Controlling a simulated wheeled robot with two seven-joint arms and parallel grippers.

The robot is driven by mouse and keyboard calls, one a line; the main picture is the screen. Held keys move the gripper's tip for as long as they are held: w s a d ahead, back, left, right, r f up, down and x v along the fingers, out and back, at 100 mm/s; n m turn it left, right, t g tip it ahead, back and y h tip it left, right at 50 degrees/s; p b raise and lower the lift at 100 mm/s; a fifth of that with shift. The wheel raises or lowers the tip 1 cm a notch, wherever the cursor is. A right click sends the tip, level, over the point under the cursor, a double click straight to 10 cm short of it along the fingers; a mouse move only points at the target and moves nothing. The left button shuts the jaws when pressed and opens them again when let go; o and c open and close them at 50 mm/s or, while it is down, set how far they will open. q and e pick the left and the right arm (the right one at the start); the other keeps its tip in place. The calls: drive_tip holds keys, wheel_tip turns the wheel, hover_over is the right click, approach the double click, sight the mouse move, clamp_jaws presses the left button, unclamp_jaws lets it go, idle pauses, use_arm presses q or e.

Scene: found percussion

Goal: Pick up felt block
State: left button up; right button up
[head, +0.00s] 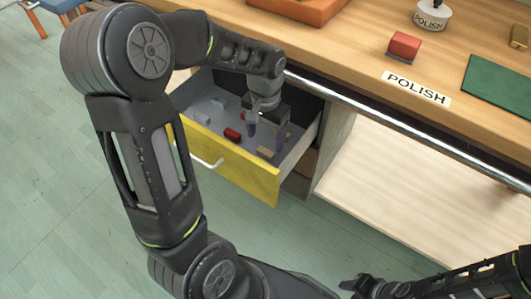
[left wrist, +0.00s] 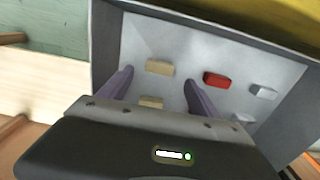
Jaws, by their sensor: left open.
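Small blocks lie in an open drawer with a yellow front (head: 250,183); I cannot tell which one is the felt block. The left wrist view shows a tan block (left wrist: 160,68), a second tan block (left wrist: 151,102) partly hidden by my gripper, a red block (left wrist: 216,79) and pale grey blocks (left wrist: 263,92). In the head view a tan block (head: 266,152) and the red block (head: 232,134) show. My left gripper (head: 266,137) is open inside the drawer, its fingers either side of the tan blocks, holding nothing. My right gripper (head: 357,286) is low at the bottom edge, its jaws unclear.
The wooden worktop (head: 345,50) above holds a red block with a grey base (head: 403,47), a POLISH label (head: 416,88), a labelled round container (head: 432,15), a green mat (head: 500,82) and an orange tray (head: 300,10). A metal rail (head: 400,130) runs along its front edge. Drawer walls surround my left gripper.

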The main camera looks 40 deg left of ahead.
sight(265, 151)
use_arm(q)
drive_tip(key=shift+f+b, duration=0.75)
drive_tip(key=shift+f, duration=1.9)
drive_tip(key=shift+c, duration=0.4)
drive_tip(key=c, duration=1.3)
drive_tip(key=shift+r, duration=0.15)
wheel_tip(265, 151, up, 10)
drive_tip(key=shift+d+f+p, duration=0.1)
drive_tip(key=shift+p, duration=1.15)
